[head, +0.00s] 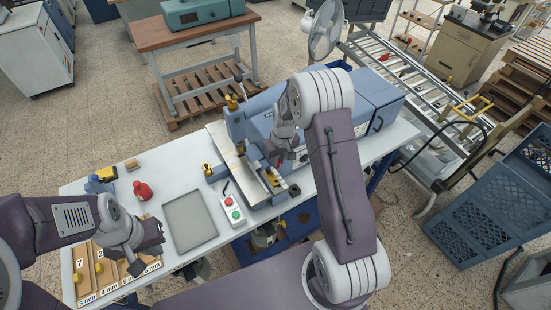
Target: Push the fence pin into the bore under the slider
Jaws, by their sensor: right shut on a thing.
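The blue foil stamping machine (258,126) stands at the back right of the white bench. Its pale bed and the fence and slider area (262,178) have dark blocks and brass-yellow knobs. My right gripper (279,160) points down over this area, close to the machine's front. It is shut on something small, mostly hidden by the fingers. I cannot make out the fence pin or the bore, nor whether they touch. My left gripper (150,240) hangs over the front left of the bench, away from the machine. Its finger gap is not clear.
A grey tray (190,220) lies mid-bench. A red bottle (142,191) and a yellow-and-blue item (104,175) stand at the left. A button box (233,211) is beside the machine. A wooden rack marked in millimetres (88,284) lies under my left gripper.

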